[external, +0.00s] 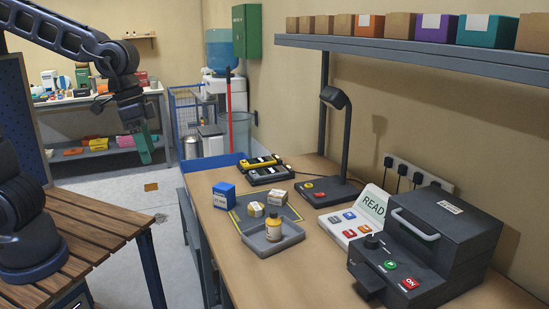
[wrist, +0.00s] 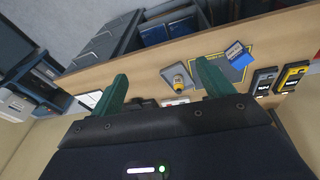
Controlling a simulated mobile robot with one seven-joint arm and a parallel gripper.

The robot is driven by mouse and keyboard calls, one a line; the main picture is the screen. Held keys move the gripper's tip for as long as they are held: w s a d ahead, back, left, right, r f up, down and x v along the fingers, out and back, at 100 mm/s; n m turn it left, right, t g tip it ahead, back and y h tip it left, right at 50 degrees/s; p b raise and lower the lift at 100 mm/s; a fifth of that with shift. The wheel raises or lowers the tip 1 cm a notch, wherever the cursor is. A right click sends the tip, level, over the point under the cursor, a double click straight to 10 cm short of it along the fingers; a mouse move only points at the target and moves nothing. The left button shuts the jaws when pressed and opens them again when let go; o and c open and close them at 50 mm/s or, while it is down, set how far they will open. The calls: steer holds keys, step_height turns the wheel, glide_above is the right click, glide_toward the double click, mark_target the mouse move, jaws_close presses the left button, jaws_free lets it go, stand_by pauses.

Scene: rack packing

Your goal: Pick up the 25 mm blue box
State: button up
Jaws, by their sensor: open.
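The blue box (external: 223,195) stands upright on the wooden workbench (external: 345,283), at the left corner of a dark mat with a yellow outline (external: 240,212). In the wrist view the blue box (wrist: 237,54) shows right of the fingers, beyond the right fingertip and apart from it. My gripper (external: 146,148) hangs to the left of the workbench in the external view, away from the box. In the wrist view its two green fingers are spread apart (wrist: 160,74) with nothing held between them.
A grey tray (external: 262,246) holds a yellow bottle (external: 273,227). Yellow and black devices (external: 262,168) lie behind. A lamp (external: 337,150) and a black machine (external: 440,240) stand right.

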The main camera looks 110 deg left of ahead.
steer(key=w+a+f+n+g, duration=0.1)
steer(key=w+a+f+n, duration=0.15)
steer(key=a, duration=0.45)
steer(key=w+a+f+n, duration=0.1)
steer(key=a+f+n, duration=0.15)
steer(key=a, duration=0.45)
steer(key=n+g, duration=0.2)
steer(key=n, duration=0.2)
glide_above(224, 186)
steer(key=f, duration=1)
steer(key=shift+s+d+f, duration=0.25)
steer(key=shift+d, duration=0.05)
steer(key=shift+a+f, duration=0.2)
steer(key=shift+f, duration=0.05)
steer(key=shift+s+f, duration=0.1)
steer(key=shift+f, duration=0.3)
step_height(224, 186, down, 5)
steer(key=shift+r, duration=0.1)
steer(key=shift+w+a+f, duration=0.1)
steer(key=shift+w+f, duration=0.05)
steer(key=shift+f, duration=1.15)
steer(key=shift+w+a+f, duration=0.1)
steer(key=shift+f, duration=1.15)
steer(key=c, duration=1.1)
steer(key=shift+c, duration=0.2)
steer(key=shift+r, duration=0.15)
